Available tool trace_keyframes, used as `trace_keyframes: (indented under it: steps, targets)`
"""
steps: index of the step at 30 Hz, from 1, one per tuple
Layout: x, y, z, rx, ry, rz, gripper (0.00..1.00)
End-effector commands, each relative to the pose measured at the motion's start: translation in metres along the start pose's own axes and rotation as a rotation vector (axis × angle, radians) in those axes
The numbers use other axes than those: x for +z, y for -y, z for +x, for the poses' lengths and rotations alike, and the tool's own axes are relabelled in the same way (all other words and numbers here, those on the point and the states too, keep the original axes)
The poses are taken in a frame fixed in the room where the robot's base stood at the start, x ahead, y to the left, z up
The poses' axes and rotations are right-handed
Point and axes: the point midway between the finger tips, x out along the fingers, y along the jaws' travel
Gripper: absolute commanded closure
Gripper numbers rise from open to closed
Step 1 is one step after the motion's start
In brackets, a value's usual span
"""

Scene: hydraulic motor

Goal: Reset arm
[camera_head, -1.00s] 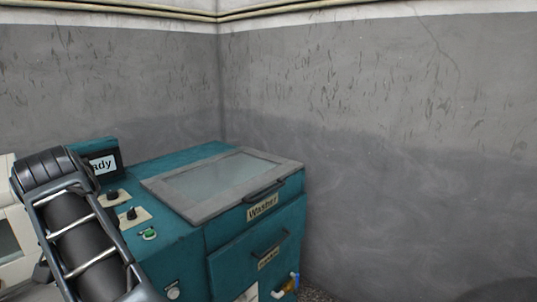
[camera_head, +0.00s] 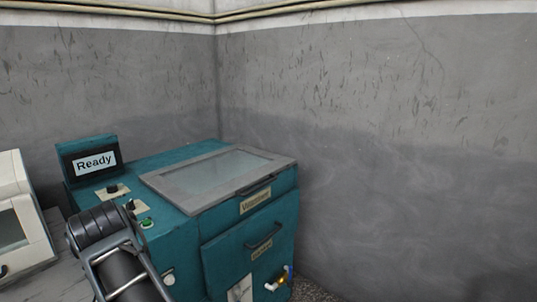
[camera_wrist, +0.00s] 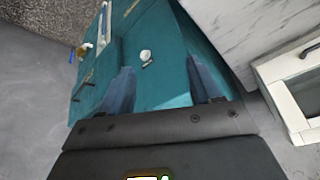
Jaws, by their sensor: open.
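My gripper (camera_wrist: 163,92) shows in the wrist view with its two fingers apart and nothing between them. Beyond the fingers is the teal front of the washer, with a round white knob. In the head view my arm is at the lower left, in front of the teal washer (camera_head: 185,235); the gripper itself is not visible there. The washer's grey-framed glass lid (camera_head: 215,178) is closed. Its small screen (camera_head: 94,162) reads "Ready".
A white machine with a window (camera_head: 22,225) stands left of the washer on a pale counter (camera_head: 60,275). A valve with a yellow and blue fitting (camera_head: 281,278) sticks out at the washer's lower right. Grey walls (camera_head: 400,150) stand behind and right.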

Motion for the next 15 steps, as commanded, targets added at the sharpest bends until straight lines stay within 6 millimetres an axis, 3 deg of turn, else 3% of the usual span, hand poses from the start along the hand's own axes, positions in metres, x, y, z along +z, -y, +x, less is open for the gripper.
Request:
trace_keyframes:
  steps: [7,15]
  targets:
    - [0.050,-0.053,0.053,-0.038,-0.048,0.015,0.36]
    - [0.134,-0.134,0.097,-0.082,-0.154,0.047,0.36]
